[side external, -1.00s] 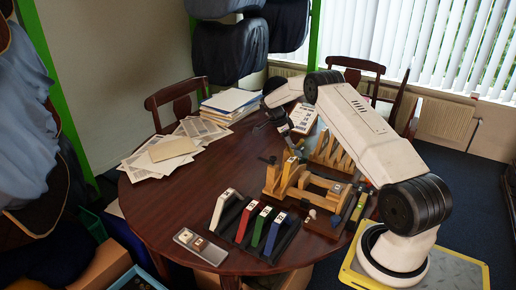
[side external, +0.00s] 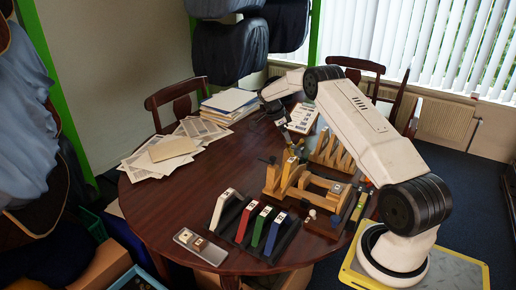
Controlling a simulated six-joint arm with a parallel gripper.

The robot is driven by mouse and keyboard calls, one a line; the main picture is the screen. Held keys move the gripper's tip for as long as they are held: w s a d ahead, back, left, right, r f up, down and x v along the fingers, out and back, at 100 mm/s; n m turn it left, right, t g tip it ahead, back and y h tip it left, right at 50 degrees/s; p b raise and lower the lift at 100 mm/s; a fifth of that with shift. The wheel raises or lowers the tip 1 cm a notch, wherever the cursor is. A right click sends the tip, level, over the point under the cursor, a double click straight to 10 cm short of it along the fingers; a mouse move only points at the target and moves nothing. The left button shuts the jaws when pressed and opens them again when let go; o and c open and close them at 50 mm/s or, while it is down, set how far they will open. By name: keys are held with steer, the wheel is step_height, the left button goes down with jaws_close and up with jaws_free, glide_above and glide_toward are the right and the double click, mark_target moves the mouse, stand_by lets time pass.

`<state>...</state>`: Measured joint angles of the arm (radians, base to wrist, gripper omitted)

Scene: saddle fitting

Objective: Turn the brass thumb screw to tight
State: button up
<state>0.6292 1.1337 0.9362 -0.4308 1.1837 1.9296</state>
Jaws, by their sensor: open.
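A light wooden fixture (side external: 278,187) with upright blocks stands on the right half of the round table. A narrow yellow strip (side external: 291,165) rises at its upright block, and a dark piece sticks out at its back left. A round wooden bar (side external: 326,182) lies across its right part. I cannot pick out the brass thumb screw for certain at this size. My gripper (side external: 277,119) is dark, small and open. It hangs over the back of the table, behind the fixture and apart from it. I see nothing held in it.
A slotted wooden rack (side external: 330,151) stands behind the fixture. A rack with white, red (side external: 246,224), green and blue pieces stands in front, beside a grey tray (side external: 200,246). Papers (side external: 160,151) and a stack of folders (side external: 230,103) lie at left. The table's left middle is clear.

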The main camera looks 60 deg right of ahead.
steer(key=shift+v, duration=2.45)
steer(key=s+a+r+n+t+y, duration=0.1)
steer(key=a+r+n+t, duration=0.1)
steer(key=a+n, duration=0.75)
steer(key=a+r+n+t, duration=0.15)
steer(key=a+n, duration=0.35)
steer(key=a, duration=0.9)
steer(key=s+a+f+n+t+y, duration=0.1)
steer(key=s+a+n+t+y, duration=0.1)
steer(key=s+a+n, duration=1)
steer(key=s+a, duration=0.4)
steer(key=s, duration=0.1)
steer(key=shift+n, duration=0.35)
steer(key=shift+w+f+t, duration=0.1)
steer(key=shift+w+t, duration=0.05)
steer(key=shift+t, duration=0.1)
